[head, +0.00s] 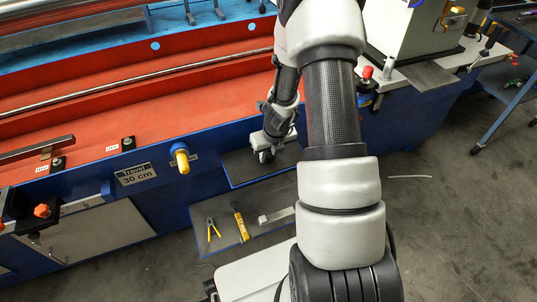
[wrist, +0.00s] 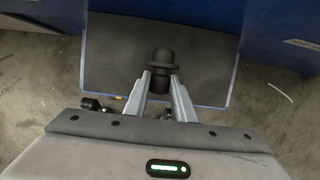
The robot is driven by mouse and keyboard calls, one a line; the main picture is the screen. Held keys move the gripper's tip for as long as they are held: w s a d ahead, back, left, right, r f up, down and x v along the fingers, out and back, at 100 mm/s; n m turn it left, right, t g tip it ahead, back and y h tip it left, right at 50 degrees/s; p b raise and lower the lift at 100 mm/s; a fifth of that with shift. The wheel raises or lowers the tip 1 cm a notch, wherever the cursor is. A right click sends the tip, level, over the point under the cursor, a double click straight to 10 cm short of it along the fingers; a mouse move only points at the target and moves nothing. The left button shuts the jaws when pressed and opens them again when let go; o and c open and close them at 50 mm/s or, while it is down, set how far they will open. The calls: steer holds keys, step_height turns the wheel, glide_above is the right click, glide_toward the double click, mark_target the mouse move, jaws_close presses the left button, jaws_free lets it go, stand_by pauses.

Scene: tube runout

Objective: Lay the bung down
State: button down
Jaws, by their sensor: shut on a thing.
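The bung (wrist: 162,60) is a dark, stepped, round plug seen in the wrist view. My gripper (wrist: 160,80) is shut on it, with one pale finger on each side. A dark mat with a blue edge (wrist: 108,65) lies behind and below the bung. In the head view my gripper (head: 264,154) is over the same dark mat (head: 240,168) at the front of the blue bench. The bung is hard to make out there. I cannot tell whether it touches the mat.
A lower shelf (head: 228,222) holds pliers (head: 212,229), a yellow tool (head: 241,223) and a pale block (head: 276,215). A yellow-tipped knob (head: 181,160) sticks out left of my gripper. The red bench bed (head: 110,95) lies behind. The mat around the bung looks bare.

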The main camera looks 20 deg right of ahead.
steer(key=shift+f+b, duration=0.55)
steer(key=shift+f, duration=0.05)
steer(key=c, duration=1.3)
jaws_free()
steer(key=shift+c, duration=0.2)
steer(key=o, duration=0.6)
steer(key=shift+r, duration=0.1)
step_height(320, 180, up, 7)
steer(key=p, duration=0.7)
